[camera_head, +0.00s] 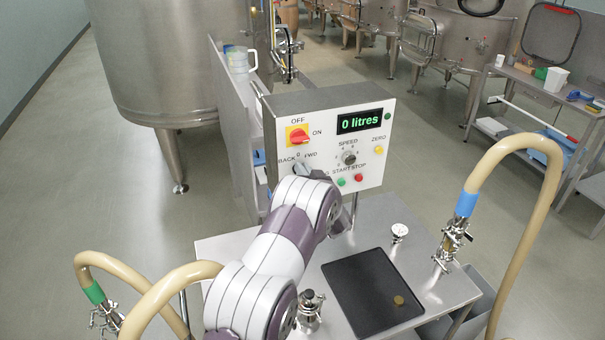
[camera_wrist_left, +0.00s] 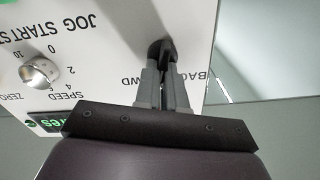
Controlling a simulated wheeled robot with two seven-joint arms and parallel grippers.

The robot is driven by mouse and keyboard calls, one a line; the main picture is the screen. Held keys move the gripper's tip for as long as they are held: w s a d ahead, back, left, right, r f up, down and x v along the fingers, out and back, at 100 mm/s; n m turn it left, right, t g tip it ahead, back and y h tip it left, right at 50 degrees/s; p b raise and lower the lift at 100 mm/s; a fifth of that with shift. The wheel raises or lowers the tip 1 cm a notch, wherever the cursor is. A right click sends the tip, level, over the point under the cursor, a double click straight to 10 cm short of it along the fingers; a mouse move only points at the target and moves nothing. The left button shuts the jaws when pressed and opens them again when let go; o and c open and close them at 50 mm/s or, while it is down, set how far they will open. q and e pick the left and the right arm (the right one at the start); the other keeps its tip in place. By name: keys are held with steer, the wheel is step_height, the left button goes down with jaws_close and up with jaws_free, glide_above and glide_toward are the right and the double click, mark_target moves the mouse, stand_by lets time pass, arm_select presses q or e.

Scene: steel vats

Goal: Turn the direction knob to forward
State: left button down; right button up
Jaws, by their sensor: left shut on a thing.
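The white control panel (camera_head: 370,109) stands at the back of the steel cart. The direction knob is labelled BACK, 0 and FWD, at the panel's lower left. In the left wrist view the black direction knob (camera_wrist_left: 160,50) sits between the fingertips of my left gripper (camera_wrist_left: 163,62), which is shut on it. In the head view my left gripper (camera_head: 300,170) reaches the panel below those labels, and the fingers and arm mostly cover the knob. I cannot tell which position the knob points to. My right gripper is not in view.
The red OFF/ON switch (camera_head: 298,136) is just above, and the SPEED knob (camera_head: 349,157) is to the right. The display (camera_head: 360,121) reads 0 litres. Start (camera_head: 341,182) and stop (camera_head: 359,177) buttons sit below. A black mat (camera_head: 365,290) lies on the cart beside a hose (camera_head: 535,190).

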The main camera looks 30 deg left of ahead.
arm_select(q)
steer(key=shift+w+d+f+m, duration=0.1)
steer(key=shift+w+d+m, duration=0.05)
steer(key=shift+m, duration=1.2)
steer(key=shift+w+d+f+m, duration=0.1)
steer(key=shift+m, duration=1.55)
steer(key=c, duration=1.2)
jaws_free()
steer(key=shift+d, duration=0.1)
steer(key=shift+b, duration=0.3)
steer(key=b+v, duration=0.4)
steer(key=v, duration=0.8)
steer(key=shift+s+d+b, duration=0.2)
steer(key=shift+d+b, duration=0.05)
steer(key=shift+b, duration=0.1)
